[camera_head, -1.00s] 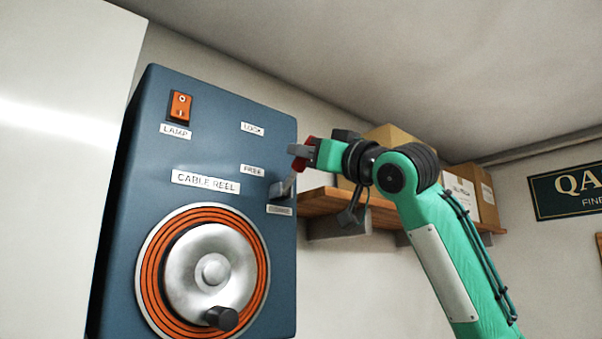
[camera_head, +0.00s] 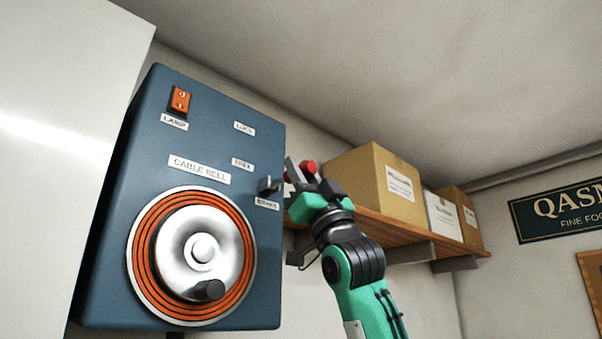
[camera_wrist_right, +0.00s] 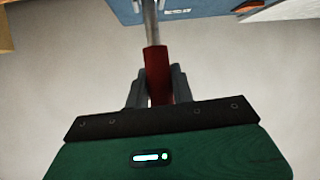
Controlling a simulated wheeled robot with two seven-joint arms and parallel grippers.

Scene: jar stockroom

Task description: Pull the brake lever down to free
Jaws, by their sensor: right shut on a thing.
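The brake lever has a red grip (camera_head: 309,167) and a grey metal shaft; its grip also shows in the wrist view (camera_wrist_right: 157,75). It sticks out from the right side of the blue cable reel panel (camera_head: 215,135), above the BRAKE label (camera_head: 267,204). Its mount (camera_head: 268,185) sits slightly below the FREE label (camera_head: 242,164) and well below the LOCK label (camera_head: 244,128). My right gripper (camera_head: 300,175) is shut on the red grip, one finger on each side in the wrist view (camera_wrist_right: 157,88). The fingers partly hide the shaft in the head view. My left gripper is not in view.
The panel also carries an orange lamp switch (camera_head: 181,99) and a reel with a silver hub and black crank knob (camera_head: 209,291). A wooden shelf (camera_head: 400,234) with cardboard boxes (camera_head: 377,186) is close behind my right gripper.

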